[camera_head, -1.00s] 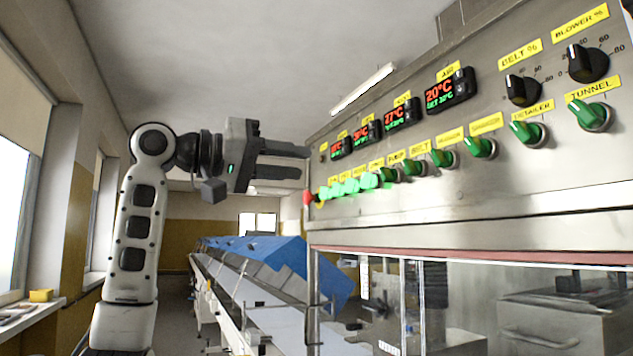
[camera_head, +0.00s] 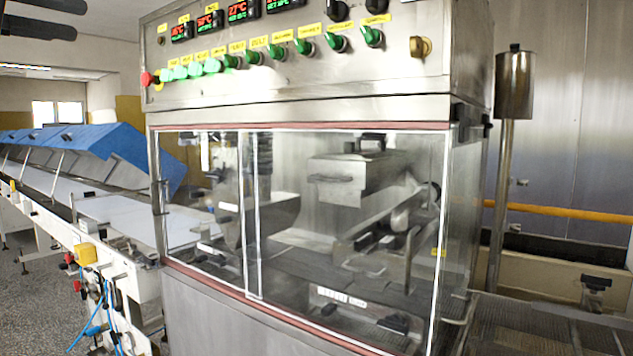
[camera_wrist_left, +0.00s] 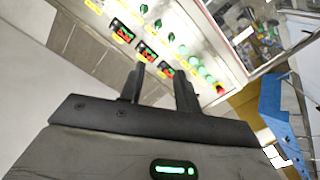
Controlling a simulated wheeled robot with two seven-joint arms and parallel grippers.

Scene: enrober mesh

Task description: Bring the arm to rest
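My left gripper (camera_head: 42,16) shows only as two dark fingers at the top left corner of the head view; the rest of my left arm is out of that picture. In the left wrist view the gripper (camera_wrist_left: 160,85) has its two dark fingers apart with nothing between them. They point toward the control panel (camera_wrist_left: 205,40) with its knobs and displays. I cannot tell the exact gap to it, but no contact shows. In the head view the panel (camera_head: 300,72) has green selector knobs, lit green buttons and a red button at its left end. My right gripper is not in view.
A glazed steel enrober cabinet (camera_head: 200,285) stands below the panel. A conveyor (camera_head: 120,215) with blue covers (camera_head: 130,148) runs off to the left. A steel post (camera_head: 508,150) and an orange rail (camera_head: 570,213) stand at right. Grey floor (camera_head: 38,290) is free at lower left.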

